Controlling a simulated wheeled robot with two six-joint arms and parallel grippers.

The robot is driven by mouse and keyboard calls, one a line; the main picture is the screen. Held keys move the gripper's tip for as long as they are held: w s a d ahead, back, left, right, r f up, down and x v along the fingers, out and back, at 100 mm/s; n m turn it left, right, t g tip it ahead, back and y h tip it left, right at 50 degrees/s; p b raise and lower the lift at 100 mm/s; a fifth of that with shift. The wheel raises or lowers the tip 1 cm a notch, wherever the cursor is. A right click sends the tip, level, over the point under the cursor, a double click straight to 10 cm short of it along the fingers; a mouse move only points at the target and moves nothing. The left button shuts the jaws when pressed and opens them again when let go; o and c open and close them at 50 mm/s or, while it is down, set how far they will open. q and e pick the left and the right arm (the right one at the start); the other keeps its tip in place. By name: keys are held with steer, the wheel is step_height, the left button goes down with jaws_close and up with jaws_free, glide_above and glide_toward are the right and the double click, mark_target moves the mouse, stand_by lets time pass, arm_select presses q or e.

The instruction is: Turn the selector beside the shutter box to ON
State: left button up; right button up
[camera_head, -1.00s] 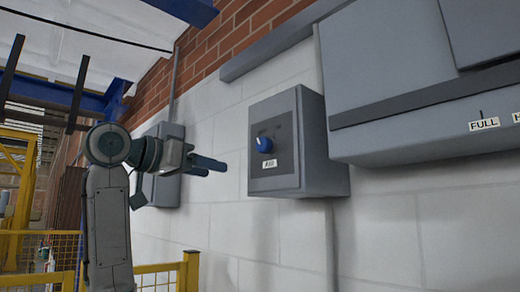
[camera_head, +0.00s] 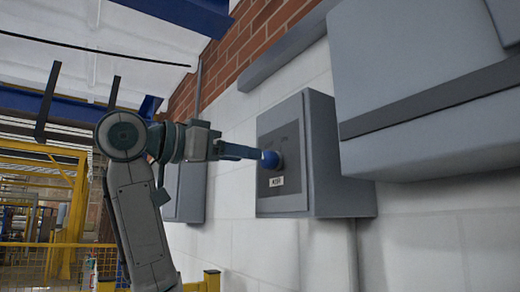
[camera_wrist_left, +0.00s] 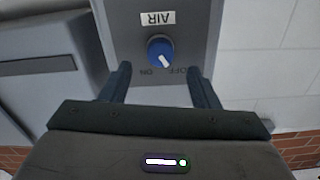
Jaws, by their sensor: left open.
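The selector is a round blue knob (camera_head: 270,160) on the front of a grey box (camera_head: 335,150) on the wall. In the left wrist view the knob (camera_wrist_left: 160,48) shows upside down, between the words ON and OFF, with its white mark turned toward OFF. My left gripper (camera_head: 258,153) is open right in front of the knob. In the left wrist view its two fingers (camera_wrist_left: 160,72) stand apart, one to each side of the knob, with tips just short of it in the picture. My right gripper is not in view.
A larger grey box (camera_head: 410,85) stands on the wall to the right. Another grey box (camera_head: 188,190) is partly hidden behind my left arm. White block wall (camera_head: 290,245) lies below the selector box. Yellow fencing (camera_head: 60,258) stands at the lower left.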

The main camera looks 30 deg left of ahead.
mark_target(264, 159)
arm_select(q)
steer(key=p+x, duration=0.1)
steer(key=x, duration=0.3)
steer(key=shift+w+d, duration=0.25)
steer(key=shift+w, duration=0.4)
steer(key=shift+f, duration=0.1)
steer(key=c, duration=0.7)
steer(key=shift+c, duration=1.3)
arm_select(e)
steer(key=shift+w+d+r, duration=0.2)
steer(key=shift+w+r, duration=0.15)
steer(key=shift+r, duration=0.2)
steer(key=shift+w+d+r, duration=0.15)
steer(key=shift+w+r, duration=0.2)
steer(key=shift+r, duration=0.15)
